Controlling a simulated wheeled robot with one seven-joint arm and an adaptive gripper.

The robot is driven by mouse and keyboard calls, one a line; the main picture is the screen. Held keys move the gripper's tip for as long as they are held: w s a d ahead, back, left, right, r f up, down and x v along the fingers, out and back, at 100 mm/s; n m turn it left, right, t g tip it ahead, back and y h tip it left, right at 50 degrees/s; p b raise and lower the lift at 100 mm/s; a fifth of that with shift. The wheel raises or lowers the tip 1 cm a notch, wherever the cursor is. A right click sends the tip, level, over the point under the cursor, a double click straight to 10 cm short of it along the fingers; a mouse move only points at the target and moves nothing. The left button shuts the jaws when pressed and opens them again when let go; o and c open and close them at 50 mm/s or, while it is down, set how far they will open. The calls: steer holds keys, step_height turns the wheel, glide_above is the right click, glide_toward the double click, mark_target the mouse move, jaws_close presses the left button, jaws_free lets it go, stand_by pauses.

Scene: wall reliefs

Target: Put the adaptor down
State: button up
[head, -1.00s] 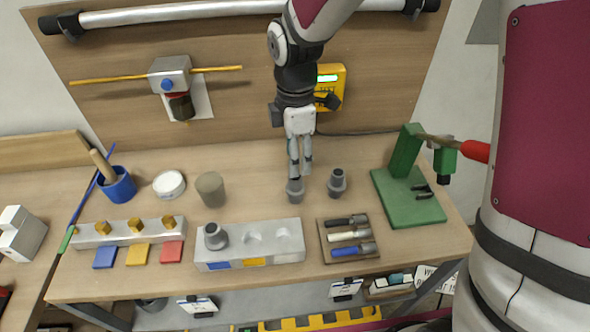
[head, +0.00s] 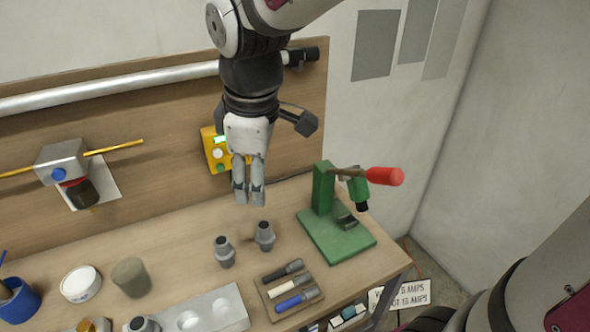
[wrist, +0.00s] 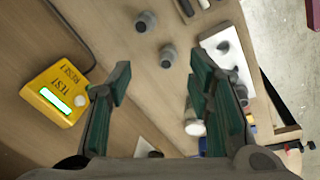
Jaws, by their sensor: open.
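Two grey stepped adaptors stand upright on the bench, a left one (head: 225,252) and a right one (head: 265,237), a little apart. A third adaptor (head: 141,325) sits in the metal block (head: 228,308) at the bottom edge of the head view. My gripper (head: 249,200) is open and empty, above and behind the two standing adaptors, touching neither. In the wrist view my gripper (wrist: 158,66) has its green-padded fingers spread wide. Two adaptors on the bench show between and beyond them, a nearer one (wrist: 167,55) and a farther one (wrist: 146,20).
A yellow tester (head: 215,150) is on the back board, close behind my gripper. A green press with a red handle (head: 322,233) stands at the right. A tray of tools (head: 290,292) lies in front of the adaptors. A grey cup (head: 131,277) and white tin (head: 80,284) stand left.

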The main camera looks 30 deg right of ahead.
steer(key=s+d+r+m+t, duration=0.1)
steer(key=s+d+m, duration=0.2)
steer(key=s+m, duration=0.2)
steer(key=s+d+r+m+t, duration=0.2)
steer(key=s+d+m, duration=0.1)
steer(key=s+m, duration=0.3)
steer(key=shift+s+r+m, duration=0.25)
steer(key=shift+s+m, duration=0.05)
steer(key=shift+s, duration=0.4)
